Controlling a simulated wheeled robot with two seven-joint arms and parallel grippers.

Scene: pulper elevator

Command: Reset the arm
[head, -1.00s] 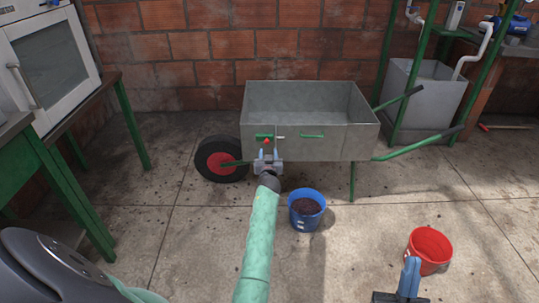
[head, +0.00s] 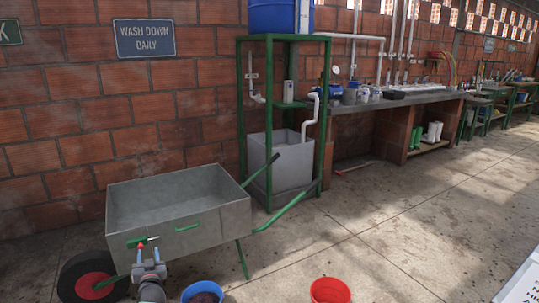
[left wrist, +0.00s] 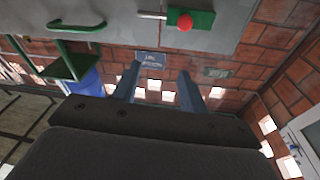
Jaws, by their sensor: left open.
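My left gripper (head: 149,257) is in front of the wheelbarrow's lower front side in the head view. Its two blue-grey fingers stand apart with nothing between them, and they also show in the left wrist view (left wrist: 158,92). The grey metal wheelbarrow (head: 213,218) has a green latch (head: 137,241) with a red knob, just above my fingertips. The latch also shows at the top of the left wrist view (left wrist: 192,19). I cannot tell whether the fingers touch it. My right gripper is out of view.
A blue bucket (head: 202,293) and a red bucket (head: 330,291) stand on the floor at the bottom edge. A green stand (head: 243,125) with a grey tub (head: 276,163) is behind the wheelbarrow. A long counter (head: 398,99) runs along the brick wall. The floor at right is mostly clear.

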